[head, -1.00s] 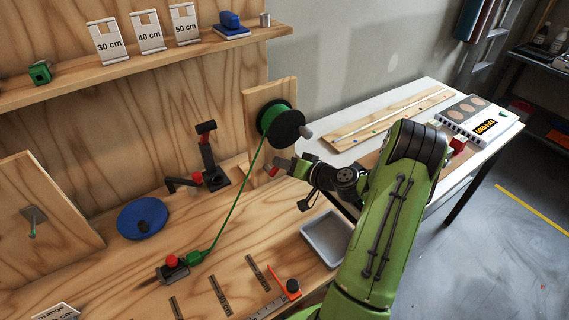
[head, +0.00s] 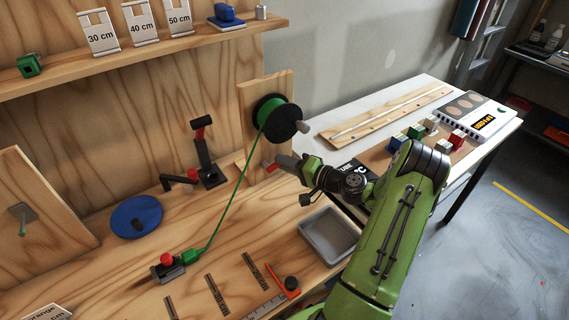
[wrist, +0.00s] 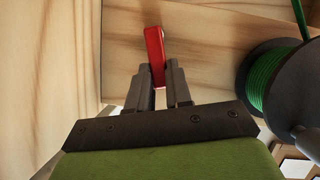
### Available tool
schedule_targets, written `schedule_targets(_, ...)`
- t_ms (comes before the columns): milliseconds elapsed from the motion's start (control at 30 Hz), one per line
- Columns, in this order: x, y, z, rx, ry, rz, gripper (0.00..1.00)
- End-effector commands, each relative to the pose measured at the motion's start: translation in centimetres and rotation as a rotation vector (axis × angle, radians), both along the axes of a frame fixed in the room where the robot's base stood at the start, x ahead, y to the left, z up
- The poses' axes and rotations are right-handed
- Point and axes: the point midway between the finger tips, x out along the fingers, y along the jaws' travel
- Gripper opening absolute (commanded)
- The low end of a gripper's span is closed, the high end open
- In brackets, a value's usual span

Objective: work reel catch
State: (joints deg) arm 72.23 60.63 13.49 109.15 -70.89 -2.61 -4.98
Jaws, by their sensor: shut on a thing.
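The reel catch is a small red lever (wrist: 155,50) on the wooden upright panel, left of the reel in the wrist view. It also shows in the head view (head: 269,167), just below the reel. My gripper (wrist: 158,84) is shut on the catch's near end; its grey fingers hide that end. In the head view my gripper (head: 286,162) is at the panel's lower right. The reel (head: 278,118) has black flanges and green cord (head: 226,205). The cord runs tautly down to a green piece (head: 190,256) at a red-knobbed clamp (head: 167,264) on the bench.
A black stand with a red-tipped lever (head: 204,150) and a blue disc (head: 136,217) are left of the panel.

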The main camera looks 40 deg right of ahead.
Motion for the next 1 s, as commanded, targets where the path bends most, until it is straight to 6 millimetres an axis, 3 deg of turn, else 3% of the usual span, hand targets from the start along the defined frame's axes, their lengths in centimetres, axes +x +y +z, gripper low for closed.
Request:
schedule_targets(400, 0.08, -0.21, -0.87, 0.206, -0.016, 0.000, 0.00)
schedule_targets(967, 0.11, -0.21, -0.93, 0.239, -0.019, 0.000, 0.00)
schedule_targets(1000, 0.10, -0.20, -0.92, 0.239, -0.019, 0.000, 0.22)
